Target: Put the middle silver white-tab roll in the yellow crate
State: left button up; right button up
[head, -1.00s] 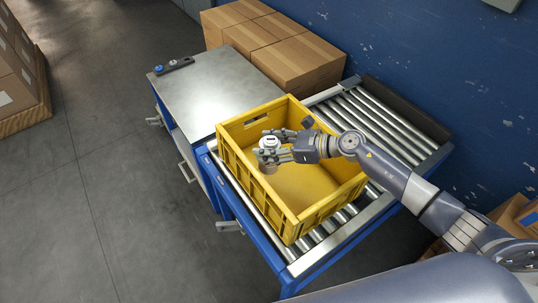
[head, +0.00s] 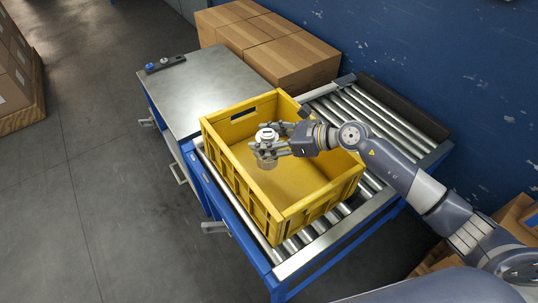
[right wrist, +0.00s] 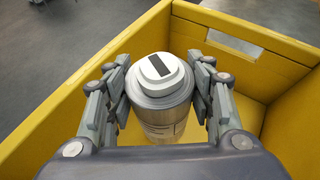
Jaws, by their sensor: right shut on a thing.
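The silver roll (head: 266,150) has a white top with a dark mark. It is upright between the fingers of my right gripper (head: 270,146), which is shut on it. Whether the roll touches the crate's floor I cannot tell. The crate's walls (right wrist: 55,90) surround the gripper in the right wrist view. My left gripper is not in view.
A metal-topped cabinet (head: 195,95) adjoins the conveyor (head: 385,125) on the left. Cardboard boxes (head: 285,55) stand behind, near the blue wall (head: 450,80). The crate's floor (head: 285,185) shows no other things.

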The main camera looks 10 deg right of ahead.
aim_at(268, 164)
jog(key=shift+w+f, duration=0.1)
jog(key=shift+f, duration=2.15)
jog(key=shift+f+b, duration=0.45)
jog(key=shift+b, duration=0.15)
jog(key=shift+f, duration=0.2)
jog(key=o, duration=1.3)
jog(key=shift+r, duration=0.1)
